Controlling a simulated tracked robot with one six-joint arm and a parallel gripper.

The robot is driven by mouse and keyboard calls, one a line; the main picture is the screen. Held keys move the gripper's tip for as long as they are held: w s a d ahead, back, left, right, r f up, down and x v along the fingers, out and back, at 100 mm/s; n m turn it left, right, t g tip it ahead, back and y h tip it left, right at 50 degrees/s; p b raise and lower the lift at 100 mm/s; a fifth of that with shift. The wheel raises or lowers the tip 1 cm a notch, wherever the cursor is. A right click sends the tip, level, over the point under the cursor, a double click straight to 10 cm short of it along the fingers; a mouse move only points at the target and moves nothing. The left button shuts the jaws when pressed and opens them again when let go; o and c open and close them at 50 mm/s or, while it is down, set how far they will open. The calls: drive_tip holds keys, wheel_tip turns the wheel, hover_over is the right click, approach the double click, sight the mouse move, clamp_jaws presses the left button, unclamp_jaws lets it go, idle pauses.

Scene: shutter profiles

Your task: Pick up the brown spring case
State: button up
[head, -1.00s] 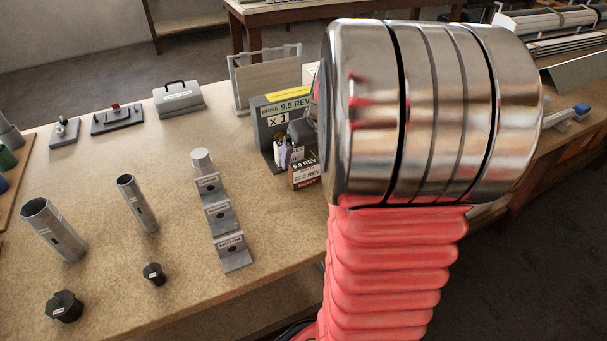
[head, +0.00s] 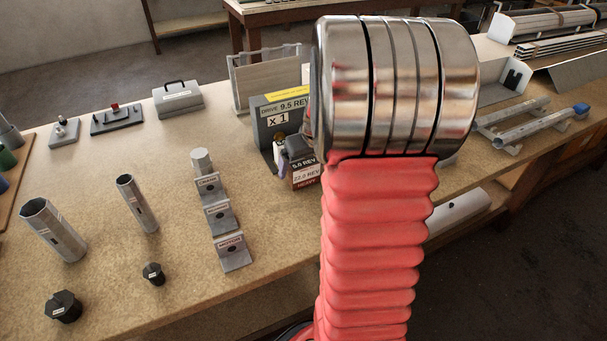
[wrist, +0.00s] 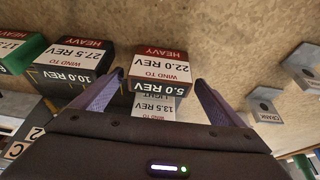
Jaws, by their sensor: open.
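The brown spring case (head: 306,174) stands on the bench in front of the grey drive sign, with a label reading 5.0 REV, 22.0 REV and HEAVY. My arm hides part of it in the head view. In the wrist view the case (wrist: 161,70) shows between the fingertips of my gripper (wrist: 159,79). The gripper is open, one finger on each side of the case. I cannot tell whether either finger touches it. In the head view only a little of my gripper shows, just above and left of the case.
In the wrist view a dark case (wrist: 72,62) marked 27.5 REV stands close left of the left finger, with a green case (wrist: 22,52) beyond. Label brackets (head: 221,218) stand left of the case in the head view.

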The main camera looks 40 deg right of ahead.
drive_tip(key=shift+x, duration=1.9)
drive_tip(key=c, duration=1.4)
drive_tip(key=shift+r, duration=0.2)
wheel_tip(320, 180, up, 10)
drive_tip(key=shift+f, duration=0.15)
